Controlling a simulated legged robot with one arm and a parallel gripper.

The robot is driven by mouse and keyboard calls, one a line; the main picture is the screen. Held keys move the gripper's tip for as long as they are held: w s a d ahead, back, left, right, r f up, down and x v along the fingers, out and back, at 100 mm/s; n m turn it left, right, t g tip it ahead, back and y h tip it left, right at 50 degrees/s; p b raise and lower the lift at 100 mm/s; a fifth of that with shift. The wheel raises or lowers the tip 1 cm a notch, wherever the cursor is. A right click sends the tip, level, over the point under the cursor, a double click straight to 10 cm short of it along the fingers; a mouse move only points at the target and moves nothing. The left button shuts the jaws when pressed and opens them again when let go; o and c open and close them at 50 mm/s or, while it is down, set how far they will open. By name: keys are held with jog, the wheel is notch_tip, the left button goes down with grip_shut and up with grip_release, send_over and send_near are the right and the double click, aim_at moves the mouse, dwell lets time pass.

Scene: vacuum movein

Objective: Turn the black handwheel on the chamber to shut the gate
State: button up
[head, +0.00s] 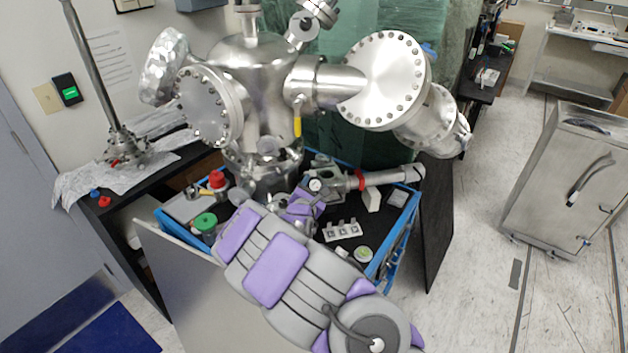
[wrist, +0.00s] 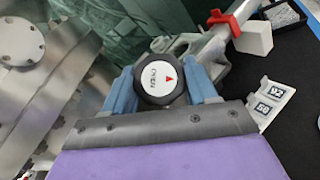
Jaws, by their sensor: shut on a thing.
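The black handwheel (wrist: 160,82) has a white label with a red arrow. In the wrist view it sits between the two blue fingers of my gripper (wrist: 168,88), which is shut on its rim. In the head view the handwheel (head: 315,184) is a small dark-rimmed white disc just beyond my purple and grey gripper (head: 303,203). The steel chamber (head: 245,65) with its bolted flanges stands above and to the left. The gate itself is not visible, and my arm hides part of the area below the handwheel.
A pipe with a red clamp (head: 361,180) runs right of the handwheel. A white block (head: 372,199) and a white numbered holder (head: 342,231) are on the black, blue-edged bench. A green-capped jar (head: 205,223) stands left of my arm. Floor on the right is clear before a steel cabinet (head: 560,190).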

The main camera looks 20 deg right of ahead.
jog(key=shift+a+r+m+g+h+p, duration=0.2)
jog(key=shift+m+g+p, duration=0.4)
jog(key=shift+p, duration=1.2)
jog(key=shift+d+r+m+g+h+p, duration=0.1)
jog(key=shift+m+g+h+p, duration=0.25)
jog(key=shift+m+p, duration=0.95)
jog(key=shift+a+r+m+g+h+p, duration=0.15)
jog(key=shift+g+p, duration=0.4)
jog(key=shift+p, duration=1.7)
jog(key=m+g+p, duration=0.2)
jog(key=m+p, duration=0.1)
jog(key=p, duration=0.6)
jog(key=shift+w+d, duration=0.15)
jog(key=m+g+p, duration=0.1)
jog(key=p, duration=0.1)
jog(key=shift+f+m+g+p, duration=0.1)
jog(key=shift+m+g+p, duration=0.2)
jog(key=shift+m+p, duration=0.05)
jog(key=shift+d+f+m+g+p, duration=0.1)
jog(key=shift+m+g+p, duration=0.5)
jog(key=shift+m+p, duration=0.3)
jog(key=shift+f+p, duration=0.15)
jog(key=shift+p, duration=0.2)
jog(key=o, duration=0.7)
jog(key=shift+c, duration=0.2)
jog(key=o, duration=0.4)
jog(key=shift+d+f, duration=0.1)
jog(key=shift+d, duration=0.1)
